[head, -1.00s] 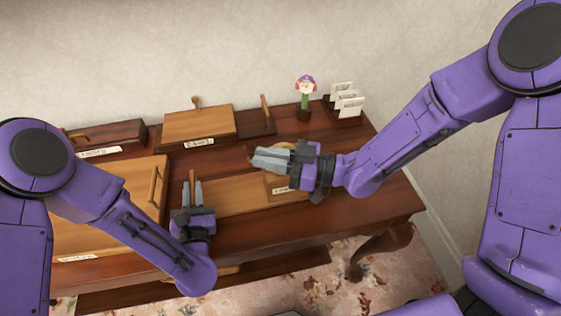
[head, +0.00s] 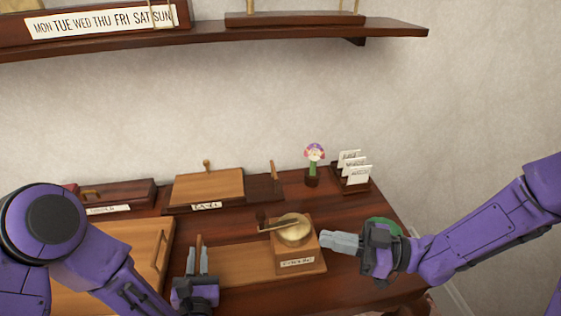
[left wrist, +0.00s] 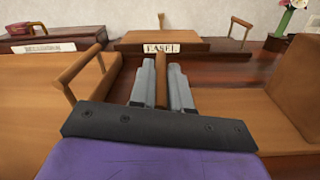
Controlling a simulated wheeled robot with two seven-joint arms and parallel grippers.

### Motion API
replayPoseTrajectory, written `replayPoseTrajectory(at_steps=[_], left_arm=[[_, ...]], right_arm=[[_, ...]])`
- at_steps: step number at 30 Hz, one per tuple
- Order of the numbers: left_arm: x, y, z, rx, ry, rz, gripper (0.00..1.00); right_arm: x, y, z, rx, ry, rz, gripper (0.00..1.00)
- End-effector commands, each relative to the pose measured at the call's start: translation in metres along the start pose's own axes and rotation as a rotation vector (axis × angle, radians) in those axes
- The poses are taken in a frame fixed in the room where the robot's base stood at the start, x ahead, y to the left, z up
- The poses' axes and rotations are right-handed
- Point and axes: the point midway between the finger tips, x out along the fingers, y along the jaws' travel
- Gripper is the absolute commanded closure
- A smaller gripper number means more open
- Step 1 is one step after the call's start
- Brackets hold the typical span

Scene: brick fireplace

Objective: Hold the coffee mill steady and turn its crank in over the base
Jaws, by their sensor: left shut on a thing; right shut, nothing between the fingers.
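The coffee mill (head: 296,255) is a wooden box with a brass dome and a paper label on its front. It stands at the right end of a flat wooden base board (head: 240,266). Its brass crank (head: 284,224) reaches left from the dome, past the box's left side, to a dark knob (head: 262,217). My left gripper (head: 198,262) is shut on an upright wooden handle (head: 198,241) at the board's left end; the handle also shows between the fingers in the left wrist view (left wrist: 161,82). My right gripper (head: 328,240) is shut and empty, close beside the mill's right side.
A wooden box labelled EASEL (head: 208,188), a flower figure (head: 313,165) and a card holder (head: 352,178) stand at the back. A large wooden panel with a handle (head: 125,255) lies left. A green round thing (head: 384,224) is partly behind my right gripper. A shelf (head: 220,34) hangs above.

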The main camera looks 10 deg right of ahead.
Motion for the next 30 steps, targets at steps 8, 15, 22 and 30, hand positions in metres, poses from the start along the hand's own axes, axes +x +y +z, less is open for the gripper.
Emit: replayPoseTrajectory(at_steps=[8, 15, 22, 30], left_arm=[[0.0, 0.001, 0.0, 0.001, 0.001, 0.003, 0.53], [-0.009, -0.001, 0.0, 0.003, 0.001, -0.001, 0.53], [-0.055, 0.0, -0.001, 0.005, 0.002, -0.004, 0.53], [-0.075, 0.001, 0.0, 0.002, 0.001, 0.002, 0.53]], right_arm=[[0.0, 0.0, 0.0, -0.001, 0.0, 0.0, 1.0], [0.0, 0.0, 0.0, -0.001, 0.0, 0.001, 1.0], [0.0, 0.001, 0.0, -0.001, 0.0, 0.001, 1.0], [0.0, 0.001, 0.0, -0.001, 0.0, 0.001, 1.0]])
